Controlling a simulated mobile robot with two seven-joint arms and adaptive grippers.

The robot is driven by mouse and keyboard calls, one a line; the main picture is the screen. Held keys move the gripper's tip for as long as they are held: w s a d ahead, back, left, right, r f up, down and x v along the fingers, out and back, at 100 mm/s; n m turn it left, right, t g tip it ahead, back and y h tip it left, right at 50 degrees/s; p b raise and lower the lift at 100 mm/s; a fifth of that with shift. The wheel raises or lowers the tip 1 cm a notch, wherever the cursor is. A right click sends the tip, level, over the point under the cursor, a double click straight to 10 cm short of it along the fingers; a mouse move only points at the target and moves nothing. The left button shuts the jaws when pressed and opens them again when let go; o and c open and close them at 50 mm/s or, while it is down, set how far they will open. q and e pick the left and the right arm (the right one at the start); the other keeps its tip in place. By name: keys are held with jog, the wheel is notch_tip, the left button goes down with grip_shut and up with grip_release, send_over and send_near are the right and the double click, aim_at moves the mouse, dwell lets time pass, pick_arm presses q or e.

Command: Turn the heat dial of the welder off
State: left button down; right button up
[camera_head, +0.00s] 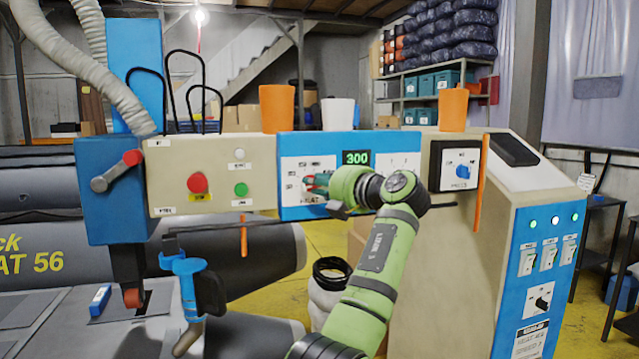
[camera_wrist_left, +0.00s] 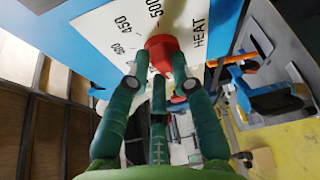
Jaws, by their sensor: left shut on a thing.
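The welder's blue heat panel (camera_head: 300,150) carries a green display (camera_head: 356,157) reading 300. The red heat dial (camera_wrist_left: 163,42) sits on a white scale plate (camera_wrist_left: 120,35) marked HEAT, with 400, 450 and 500 legible in the left wrist view. My left gripper (camera_wrist_left: 162,68) is shut on the dial, with its green fingertips on either side of it. In the head view my left gripper (camera_head: 318,184) reaches the panel and mostly covers the dial. I cannot tell the dial's pointer direction. My right gripper is not in view.
A beige panel (camera_head: 220,150) with red and green buttons is left of the heat panel. A black-framed dial panel (camera_head: 457,166) is to the right. Orange cups (camera_head: 277,108) and a white cup (camera_head: 338,114) stand on top. A blue-handled tool (camera_head: 186,285) hangs below left.

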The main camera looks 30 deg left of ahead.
pick_arm(q)
jog(key=c, duration=1.1)
grip_release()
jog(key=shift+o, duration=0.2)
jog(key=shift+d, duration=0.1)
jog(key=v, duration=1.1)
jog(key=shift+d, duration=0.4)
jog(key=shift+s+r, duration=0.1)
jog(key=shift+s, duration=0.05)
